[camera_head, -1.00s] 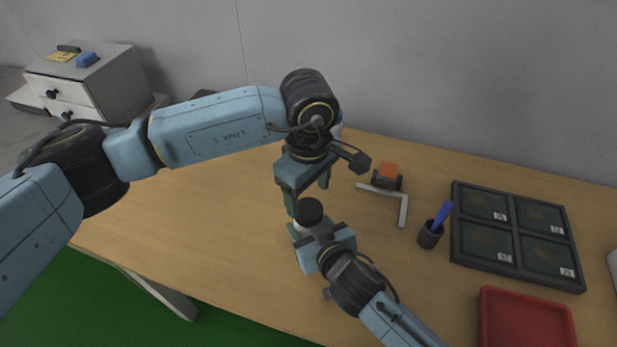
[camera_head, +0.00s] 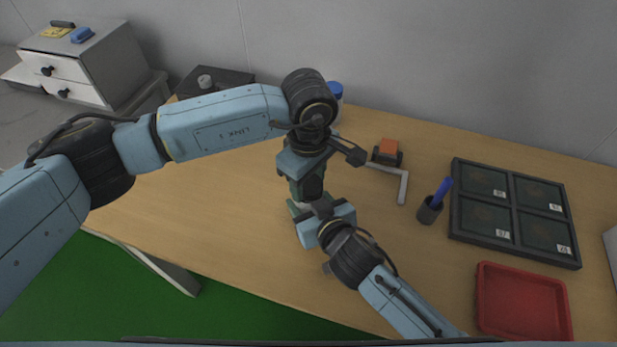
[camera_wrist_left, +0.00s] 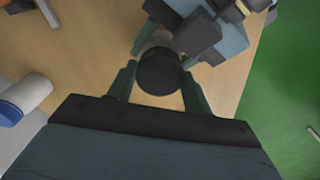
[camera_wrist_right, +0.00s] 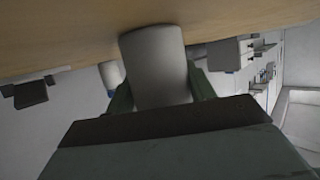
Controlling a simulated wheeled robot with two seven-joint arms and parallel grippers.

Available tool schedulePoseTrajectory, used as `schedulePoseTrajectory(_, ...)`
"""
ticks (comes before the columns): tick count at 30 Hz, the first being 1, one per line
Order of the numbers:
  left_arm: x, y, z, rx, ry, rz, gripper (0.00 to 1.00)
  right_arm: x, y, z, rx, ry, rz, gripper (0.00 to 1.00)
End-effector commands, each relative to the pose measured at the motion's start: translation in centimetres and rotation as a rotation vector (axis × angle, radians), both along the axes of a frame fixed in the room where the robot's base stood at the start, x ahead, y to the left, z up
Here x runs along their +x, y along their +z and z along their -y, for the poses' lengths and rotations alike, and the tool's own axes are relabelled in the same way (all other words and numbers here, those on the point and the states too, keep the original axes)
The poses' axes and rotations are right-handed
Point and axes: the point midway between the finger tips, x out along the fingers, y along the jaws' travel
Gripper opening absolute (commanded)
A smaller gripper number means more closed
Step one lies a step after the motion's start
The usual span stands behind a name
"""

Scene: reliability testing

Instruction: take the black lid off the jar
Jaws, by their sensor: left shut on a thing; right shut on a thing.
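The jar is pale grey-white and stands between my two grippers over the table; its body shows in the right wrist view (camera_wrist_right: 155,62). The round black lid (camera_wrist_left: 160,72) is on top of the jar in the left wrist view, and it shows between the left fingers in the head view (camera_head: 312,187). My left gripper (camera_head: 307,188) points down from above and is shut on the lid, one finger on each side. My right gripper (camera_wrist_right: 162,95) comes in from the side and is shut on the jar body. The left gripper partly hides the jar in the head view.
A blue-capped container (camera_head: 336,92) stands behind. The table's left part is clear.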

Motion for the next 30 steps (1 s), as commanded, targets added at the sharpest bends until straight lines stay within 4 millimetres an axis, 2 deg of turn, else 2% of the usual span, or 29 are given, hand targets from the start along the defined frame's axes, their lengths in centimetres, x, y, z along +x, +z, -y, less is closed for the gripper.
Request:
schedulePoseTrajectory(3,0.00,0.01,-0.01,0.000,0.030,0.000,0.23,0.01,-0.02,0.03,-0.001,-0.001,-0.001,0.00)
schedulePoseTrajectory(12,0.00,0.03,-0.04,0.000,0.292,0.000,0.23,0.01,-0.02,0.03,0.000,-0.001,-0.001,0.00)
schedulePoseTrajectory(20,0.00,0.03,-0.04,0.001,0.299,-0.001,0.23,0.01,-0.02,0.03,0.000,-0.001,-0.001,0.00)
schedulePoseTrajectory(21,0.00,0.03,-0.04,0.001,0.299,-0.001,0.54,0.01,-0.02,0.03,0.000,-0.001,-0.001,0.00)
schedulePoseTrajectory(25,0.00,0.03,-0.04,0.001,0.298,-0.001,0.71,0.01,-0.02,0.03,0.000,-0.001,-0.001,0.00)
schedulePoseTrajectory(30,0.00,0.03,-0.04,0.000,0.298,0.000,0.72,0.01,-0.02,0.03,-0.001,-0.001,-0.001,0.00)
